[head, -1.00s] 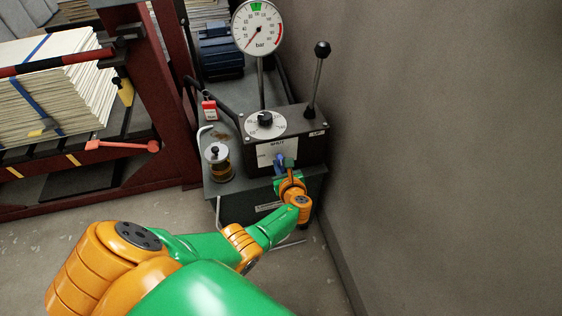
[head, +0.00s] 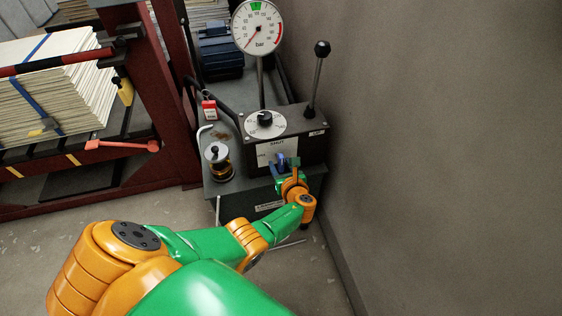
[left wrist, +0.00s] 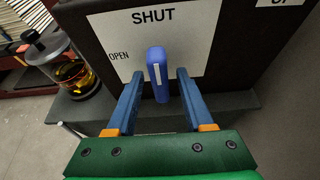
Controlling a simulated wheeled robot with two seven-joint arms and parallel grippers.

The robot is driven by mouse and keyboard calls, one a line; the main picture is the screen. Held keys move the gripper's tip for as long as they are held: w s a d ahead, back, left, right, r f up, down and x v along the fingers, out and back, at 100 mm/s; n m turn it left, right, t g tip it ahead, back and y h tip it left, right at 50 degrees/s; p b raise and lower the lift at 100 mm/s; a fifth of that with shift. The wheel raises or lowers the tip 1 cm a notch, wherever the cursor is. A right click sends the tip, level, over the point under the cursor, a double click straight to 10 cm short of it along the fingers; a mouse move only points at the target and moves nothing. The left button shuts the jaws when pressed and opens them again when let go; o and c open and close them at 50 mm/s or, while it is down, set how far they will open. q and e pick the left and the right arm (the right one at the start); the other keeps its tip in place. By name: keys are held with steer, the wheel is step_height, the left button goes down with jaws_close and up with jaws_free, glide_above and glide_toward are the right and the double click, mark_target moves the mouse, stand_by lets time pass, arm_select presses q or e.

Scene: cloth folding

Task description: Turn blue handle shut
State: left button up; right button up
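The blue handle (left wrist: 158,73) is on the front of the dark control box, over a white label with SHUT at the top and OPEN at the left. In the left wrist view it stands nearly upright, its upper end below the word SHUT. My left gripper (left wrist: 160,76) is open, with one blue finger on each side of the handle. A gap shows between the handle and each finger. In the head view the handle (head: 282,160) is small and partly hidden by my left gripper (head: 287,166). My right gripper is not in view.
The control box (head: 312,151) carries a dial (head: 265,121), a black-knobbed lever (head: 315,82) and a pressure gauge (head: 257,27). A glass jar with amber liquid (head: 221,168) stands to its left. A bare wall (head: 450,150) is close on the right.

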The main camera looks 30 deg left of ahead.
mark_target(282, 167)
arm_select(q)
steer(key=shift+r, duration=0.1)
steer(key=p+v, duration=0.3)
steer(key=v, duration=0.3)
steer(key=shift+d+r+p, duration=0.1)
steer(key=shift+p, duration=0.3)
steer(key=shift+s+d+r, duration=0.1)
steer(key=shift+s+d, duration=0.15)
steer(key=shift+s, duration=0.05)
